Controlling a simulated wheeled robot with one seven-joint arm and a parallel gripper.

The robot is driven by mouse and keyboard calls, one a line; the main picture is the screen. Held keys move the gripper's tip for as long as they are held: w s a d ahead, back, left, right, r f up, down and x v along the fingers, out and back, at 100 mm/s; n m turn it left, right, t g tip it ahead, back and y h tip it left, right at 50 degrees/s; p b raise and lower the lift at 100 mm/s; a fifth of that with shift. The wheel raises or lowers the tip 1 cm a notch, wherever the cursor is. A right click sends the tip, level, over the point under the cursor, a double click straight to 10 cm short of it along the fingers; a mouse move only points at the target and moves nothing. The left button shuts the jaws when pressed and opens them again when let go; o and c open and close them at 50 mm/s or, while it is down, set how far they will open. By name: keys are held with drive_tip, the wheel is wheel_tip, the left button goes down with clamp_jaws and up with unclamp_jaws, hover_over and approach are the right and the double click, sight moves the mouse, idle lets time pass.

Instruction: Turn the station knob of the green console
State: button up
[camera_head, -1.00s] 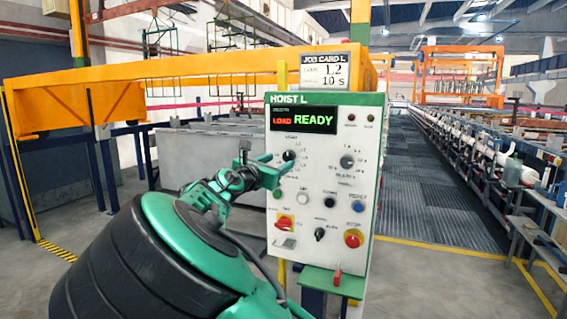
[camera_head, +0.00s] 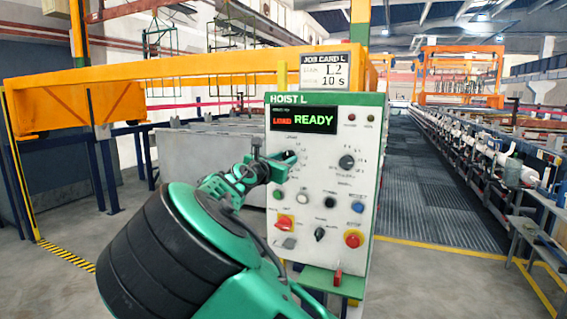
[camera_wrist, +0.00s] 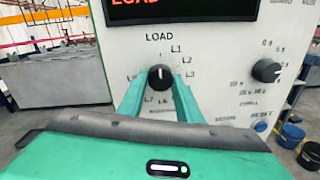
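The green-topped console (camera_head: 352,222), headed HOIST L, has a white face; its display (camera_head: 303,120) reads LOAD READY. The station knob (camera_wrist: 160,78) is black with a white mark pointing up at LOAD. Labels such as L1, L2 and L3 ring it. My gripper (camera_wrist: 160,84) is open, with one green finger on each side of the knob. Small gaps seem to show beside the knob; contact cannot be told. In the head view, my gripper (camera_head: 289,160) is at the console face and largely hides the knob.
The job card (camera_head: 332,70) above the console shows L2 and 10 s. A second black knob (camera_head: 347,162) sits to the right; it also shows in the wrist view (camera_wrist: 266,70). Buttons, a red-yellow switch (camera_head: 285,222) and a red stop button (camera_head: 353,239) lie below.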

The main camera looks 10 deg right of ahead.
drive_tip(key=shift+m, duration=0.4)
drive_tip(key=m, duration=0.4)
drive_tip(key=shift+m+y, duration=0.3)
drive_tip(key=m, duration=0.5)
drive_tip(key=shift+s+f+m+t+y, duration=0.15)
drive_tip(key=shift+m+t+y, duration=0.15)
drive_tip(key=shift+m, duration=7.15)
drive_tip(key=shift+f+m+t+y, duration=0.15)
drive_tip(key=shift+m+t, duration=0.25)
drive_tip(key=shift+m, duration=7.05)
